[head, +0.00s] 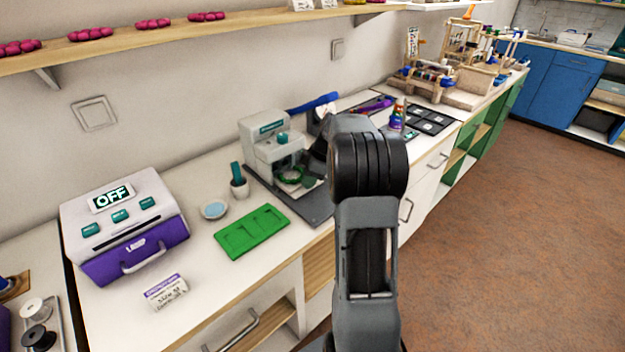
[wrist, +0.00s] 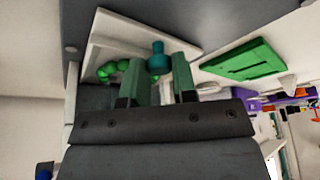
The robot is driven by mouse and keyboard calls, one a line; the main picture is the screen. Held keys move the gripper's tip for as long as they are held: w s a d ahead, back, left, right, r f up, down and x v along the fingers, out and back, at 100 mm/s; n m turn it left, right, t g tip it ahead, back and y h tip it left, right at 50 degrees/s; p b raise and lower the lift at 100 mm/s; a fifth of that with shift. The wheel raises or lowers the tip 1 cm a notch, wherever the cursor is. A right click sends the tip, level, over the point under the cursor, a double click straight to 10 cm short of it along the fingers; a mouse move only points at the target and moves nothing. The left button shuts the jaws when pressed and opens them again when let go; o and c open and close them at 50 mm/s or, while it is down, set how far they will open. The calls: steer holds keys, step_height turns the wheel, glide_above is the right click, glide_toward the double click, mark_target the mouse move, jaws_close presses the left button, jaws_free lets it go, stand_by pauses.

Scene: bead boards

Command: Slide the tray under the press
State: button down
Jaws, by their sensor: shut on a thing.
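The white press (head: 262,140) with teal parts stands on a dark base plate (head: 312,208) against the wall. A ring of green beads (head: 290,176) shows low at the front of the press. In the wrist view, the white tray (wrist: 98,42) carries green beads (wrist: 110,71) and has a teal knob (wrist: 158,48). My gripper (wrist: 157,62) is shut on this knob, with one green finger on each side. How far the tray is under the press head cannot be told.
A green board (head: 252,231), a small dish (head: 214,210) and a teal-handled tool in a cup (head: 239,186) lie left of the press. A purple-and-white machine reading OFF (head: 125,225) stands further left.

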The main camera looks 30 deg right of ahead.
steer(key=shift+w+a+r, duration=0.1)
steer(key=shift+w+r, duration=0.05)
steer(key=shift+w, duration=0.05)
steer(key=c, duration=1.2)
jaws_free()
steer(key=shift+w, duration=0.15)
steer(key=shift+o, duration=1.3)
steer(key=p+v, duration=0.1)
steer(key=v, duration=1.2)
steer(key=shift+s+d+r+p, duration=0.25)
steer(key=shift+s+p, duration=0.05)
